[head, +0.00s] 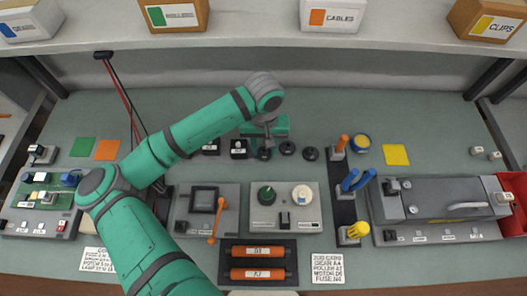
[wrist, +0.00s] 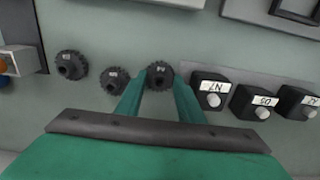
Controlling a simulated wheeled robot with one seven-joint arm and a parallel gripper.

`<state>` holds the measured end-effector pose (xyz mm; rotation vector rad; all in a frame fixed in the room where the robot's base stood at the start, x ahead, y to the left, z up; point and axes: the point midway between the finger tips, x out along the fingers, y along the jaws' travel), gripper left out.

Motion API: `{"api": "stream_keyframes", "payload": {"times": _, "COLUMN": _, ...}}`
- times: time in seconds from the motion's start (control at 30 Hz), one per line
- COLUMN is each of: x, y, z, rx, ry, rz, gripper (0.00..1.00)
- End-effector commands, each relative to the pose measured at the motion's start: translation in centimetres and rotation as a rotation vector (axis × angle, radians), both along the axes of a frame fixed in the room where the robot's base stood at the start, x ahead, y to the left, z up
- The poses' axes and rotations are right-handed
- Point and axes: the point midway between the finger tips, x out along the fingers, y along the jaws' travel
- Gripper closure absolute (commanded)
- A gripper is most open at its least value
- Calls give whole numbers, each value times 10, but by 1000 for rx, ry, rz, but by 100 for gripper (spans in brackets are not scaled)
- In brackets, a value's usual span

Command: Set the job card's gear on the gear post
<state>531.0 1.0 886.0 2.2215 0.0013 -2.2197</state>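Three black toothed gears lie in a row on the bench: a left one (head: 264,154), a middle one (head: 287,148) and a right one (head: 310,154). My gripper (head: 267,138) points down at the left gear. In the wrist view, my gripper (wrist: 160,84) is open, its two green fingers flanking that gear (wrist: 160,72); its label looks like A4, and finger contact cannot be told. The other gears (wrist: 115,80) and (wrist: 72,65) are clear of the fingers. The job card (head: 327,268) seems to name gear A4. I cannot identify the gear post with certainty.
Black labelled blocks (head: 239,149) stand close beside the gear. In front are a panel with an orange lever (head: 217,219), a panel with two knobs (head: 284,218) and a tray of orange rollers (head: 258,261). A tool rack (head: 345,206) and grey machine (head: 440,205) stand right.

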Motion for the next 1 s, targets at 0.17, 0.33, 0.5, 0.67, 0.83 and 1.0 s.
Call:
{"api": "stream_keyframes", "payload": {"times": 0.17, "x": 0, "y": -1, "z": -2, "rx": 1, "ry": 1, "rz": 0, "gripper": 80}}
{"api": "stream_keyframes", "payload": {"times": 0.33, "x": 0, "y": -1, "z": -2, "rx": 1, "ry": 2, "rz": -1, "gripper": 100}}
{"api": "stream_keyframes", "payload": {"times": 0.5, "x": 0, "y": -1, "z": -2, "rx": 2, "ry": 4, "rz": -1, "gripper": 100}}
{"api": "stream_keyframes", "payload": {"times": 0.67, "x": -1, "y": -1, "z": -1, "rx": 3, "ry": 5, "rz": -1, "gripper": 100}}
{"api": "stream_keyframes", "payload": {"times": 0.83, "x": -1, "y": -1, "z": 1, "rx": 2, "ry": 4, "rz": -1, "gripper": 100}}
{"api": "stream_keyframes", "payload": {"times": 1.0, "x": 0, "y": -1, "z": 4, "rx": 1, "ry": 2, "rz": -1, "gripper": 100}}
